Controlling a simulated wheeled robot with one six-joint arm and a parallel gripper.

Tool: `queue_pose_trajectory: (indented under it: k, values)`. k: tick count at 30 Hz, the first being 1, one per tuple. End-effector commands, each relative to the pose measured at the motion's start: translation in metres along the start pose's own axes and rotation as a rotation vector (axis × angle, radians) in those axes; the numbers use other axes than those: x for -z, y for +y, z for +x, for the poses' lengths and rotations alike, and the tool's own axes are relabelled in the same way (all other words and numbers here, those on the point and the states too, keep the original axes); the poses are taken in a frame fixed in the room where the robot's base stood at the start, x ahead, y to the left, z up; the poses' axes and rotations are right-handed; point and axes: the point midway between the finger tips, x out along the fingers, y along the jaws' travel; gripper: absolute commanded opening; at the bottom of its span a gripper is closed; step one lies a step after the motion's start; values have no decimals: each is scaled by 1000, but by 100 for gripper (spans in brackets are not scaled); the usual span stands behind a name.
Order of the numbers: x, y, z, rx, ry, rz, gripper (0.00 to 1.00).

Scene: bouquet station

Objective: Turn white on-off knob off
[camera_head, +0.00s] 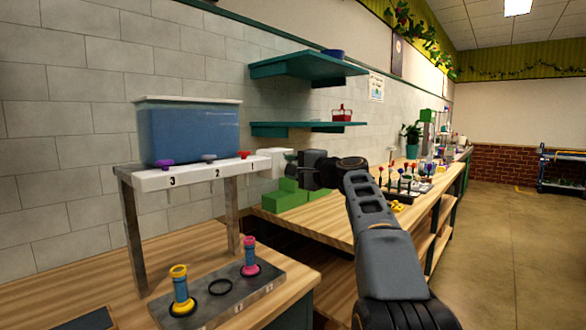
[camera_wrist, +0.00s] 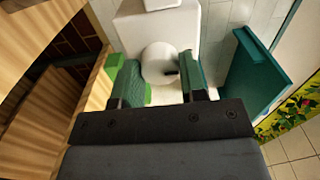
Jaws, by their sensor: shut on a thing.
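The white on-off knob (camera_wrist: 157,60) is a round white dial with a short dark mark on its face. It sticks out from a white box (camera_wrist: 158,22) on the tiled wall; the box also shows in the head view (camera_head: 268,158), beside the water tank. My gripper (camera_wrist: 162,84) has its green fingers on either side of the knob and is shut on it. In the head view my gripper (camera_head: 294,168) reaches left to the box, and the knob is mostly hidden behind it.
Green blocks (camera_head: 290,196) sit below my gripper. Teal shelves (camera_head: 308,65) hang above. Flowers and a plant (camera_head: 411,138) stand on the bench to the right.

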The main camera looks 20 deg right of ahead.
Motion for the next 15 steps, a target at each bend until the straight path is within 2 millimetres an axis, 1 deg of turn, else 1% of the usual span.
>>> queue_pose_trajectory:
  k: [5,6,13,14,15]
  values:
    - [0,0,0,-1,0,-1,15]
    - [0,0,0,-1,0,-1,40]
    - [0,0,0,0,0,0,62]
    - [0,0,0,0,0,0,65]
    - [0,0,0,0,0,0,65]
